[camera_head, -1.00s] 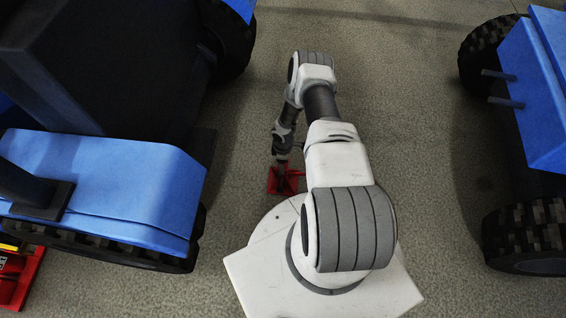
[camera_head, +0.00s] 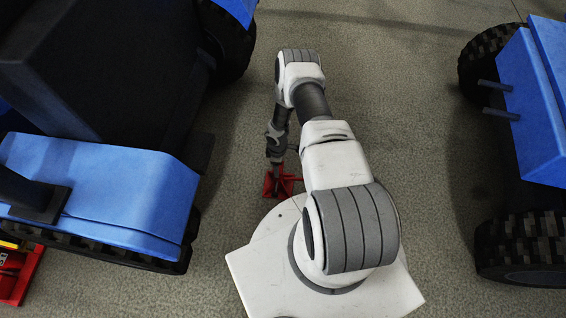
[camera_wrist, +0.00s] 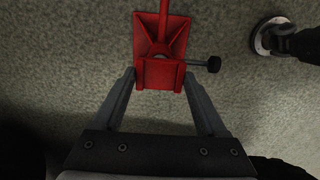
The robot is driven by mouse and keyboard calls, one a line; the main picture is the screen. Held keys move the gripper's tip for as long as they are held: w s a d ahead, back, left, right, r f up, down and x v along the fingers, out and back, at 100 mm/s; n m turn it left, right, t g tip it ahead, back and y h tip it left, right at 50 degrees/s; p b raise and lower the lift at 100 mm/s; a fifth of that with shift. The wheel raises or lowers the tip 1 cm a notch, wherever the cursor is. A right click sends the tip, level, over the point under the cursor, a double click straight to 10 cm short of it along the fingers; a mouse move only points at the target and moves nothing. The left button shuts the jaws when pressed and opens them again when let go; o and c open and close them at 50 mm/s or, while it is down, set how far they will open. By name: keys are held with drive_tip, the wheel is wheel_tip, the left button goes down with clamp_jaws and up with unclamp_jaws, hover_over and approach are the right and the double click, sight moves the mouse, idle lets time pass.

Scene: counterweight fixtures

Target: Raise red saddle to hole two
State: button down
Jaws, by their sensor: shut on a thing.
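A red stand (camera_head: 285,188) is on the floor left of my arm in the head view, small and partly covered by the arm's end. In the wrist view the red piece shows a flared, ribbed body with a thin red post (camera_wrist: 164,12) and a black-knobbed pin (camera_wrist: 212,65) sticking out on its right. My gripper (camera_wrist: 160,76) is shut on the near red block, the red saddle (camera_wrist: 158,74), with one finger against each side. My gripper also shows in the head view (camera_head: 276,160), above the stand. Which hole the saddle is level with cannot be told.
A blue vehicle (camera_head: 100,190) with dark wheels stands close on the left, another blue vehicle (camera_head: 535,100) on the right. A round metal disc (camera_wrist: 270,36) shows in the wrist view. Floor beyond my arm is clear.

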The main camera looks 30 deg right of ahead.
drive_tip(key=shift+r, duration=0.5)
unclamp_jaws()
wheel_tip(320, 180, up, 17)
drive_tip(key=p, duration=0.6)
drive_tip(key=shift+r+p, duration=0.15)
drive_tip(key=shift+p, duration=0.15)
